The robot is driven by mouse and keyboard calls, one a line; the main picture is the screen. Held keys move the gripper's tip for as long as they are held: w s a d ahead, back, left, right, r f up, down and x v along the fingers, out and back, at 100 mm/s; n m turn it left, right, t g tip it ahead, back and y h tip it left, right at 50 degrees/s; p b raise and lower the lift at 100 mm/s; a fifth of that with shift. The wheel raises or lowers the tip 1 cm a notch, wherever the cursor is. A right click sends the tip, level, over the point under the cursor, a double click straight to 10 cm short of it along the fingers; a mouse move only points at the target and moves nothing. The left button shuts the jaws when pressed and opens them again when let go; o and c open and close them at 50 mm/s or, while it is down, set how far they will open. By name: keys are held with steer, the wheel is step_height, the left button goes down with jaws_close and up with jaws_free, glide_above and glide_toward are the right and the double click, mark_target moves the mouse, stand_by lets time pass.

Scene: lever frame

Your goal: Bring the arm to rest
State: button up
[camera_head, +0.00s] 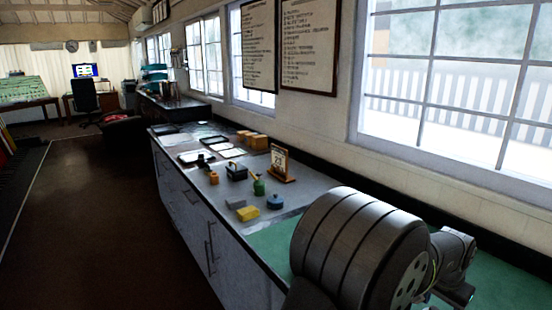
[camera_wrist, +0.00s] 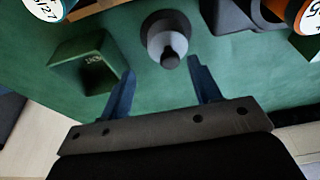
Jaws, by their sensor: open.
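My gripper (camera_wrist: 162,66) shows in the wrist view with two dark blue fingers spread apart and nothing between them. It is over a green surface (camera_wrist: 130,25). A grey rounded piece with a dark tip (camera_wrist: 168,38) lies just beyond the fingertips; I cannot tell whether they touch it. In the head view, large grey links of my arm fill the lower right, and my gripper is not visible there.
In the wrist view, round white labels show at the top corners, the right one on an orange part (camera_wrist: 292,12). In the head view, a yellow block (camera_head: 248,213), a blue pot (camera_head: 275,201) and a calendar stand (camera_head: 280,164) are on the counter. The floor (camera_head: 100,220) at left is clear.

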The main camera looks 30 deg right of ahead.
steer(key=s+a+r, duration=0.4)
steer(key=s+r, duration=0.2)
steer(key=s, duration=0.4)
steer(key=w+a+r, duration=0.6)
steer(key=w+r, duration=0.3)
steer(key=w+d+f, duration=0.1)
steer(key=w+f, duration=0.1)
steer(key=w, duration=0.1)
steer(key=w+d+f, duration=0.1)
steer(key=w+f, duration=0.1)
steer(key=w, duration=0.2)
steer(key=w+d+f, duration=0.1)
steer(key=w+f, duration=0.2)
steer(key=shift+w+d, duration=0.1)
steer(key=shift+w, duration=0.2)
step_height(320, 180, down, 2)
steer(key=shift+f, duration=0.75)
